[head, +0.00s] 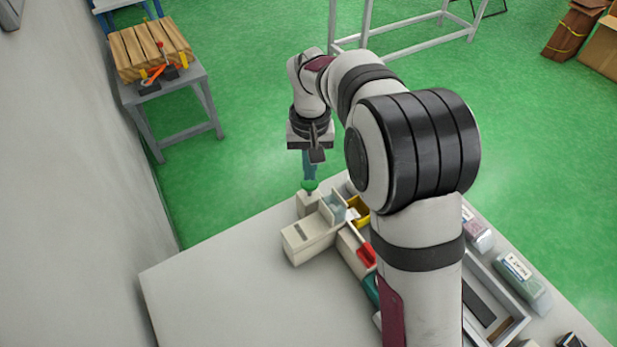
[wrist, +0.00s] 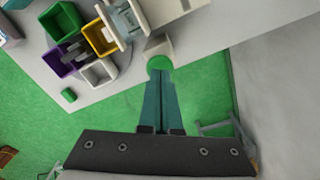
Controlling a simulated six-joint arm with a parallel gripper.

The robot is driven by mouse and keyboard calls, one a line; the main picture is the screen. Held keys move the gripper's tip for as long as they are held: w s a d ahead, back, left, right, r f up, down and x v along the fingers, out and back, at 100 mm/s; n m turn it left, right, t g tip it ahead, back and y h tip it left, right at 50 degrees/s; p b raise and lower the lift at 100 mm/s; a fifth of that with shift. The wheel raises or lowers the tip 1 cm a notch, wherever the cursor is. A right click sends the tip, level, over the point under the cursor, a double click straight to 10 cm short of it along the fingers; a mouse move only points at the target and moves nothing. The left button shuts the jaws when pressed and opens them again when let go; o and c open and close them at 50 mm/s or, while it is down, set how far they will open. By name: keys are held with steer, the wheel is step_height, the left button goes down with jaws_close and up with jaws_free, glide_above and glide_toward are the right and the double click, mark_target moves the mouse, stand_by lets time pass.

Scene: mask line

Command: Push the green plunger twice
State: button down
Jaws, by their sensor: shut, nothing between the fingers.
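The green plunger (head: 309,185) is a round green cap on top of a small pale block (head: 309,203) at the far edge of the table. In the wrist view the green plunger (wrist: 159,63) shows just beyond my fingertips. My gripper (head: 310,176) points down with its teal fingers shut and empty, directly above the plunger. In the wrist view my gripper (wrist: 159,74) has its fingers side by side, with the tips at the cap. I cannot tell whether the tips touch it.
A pale machine housing (head: 308,238) stands in front of the plunger. A yellow bin (head: 358,211) and a red bin (head: 367,254) are to its right. The grey table (head: 215,290) is clear at the left. The green floor lies beyond its far edge.

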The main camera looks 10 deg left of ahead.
steer(key=shift+r, duration=0.25)
steer(key=shift+r, duration=2.5)
steer(key=shift+f, duration=2.5)
steer(key=shift+f, duration=0.1)
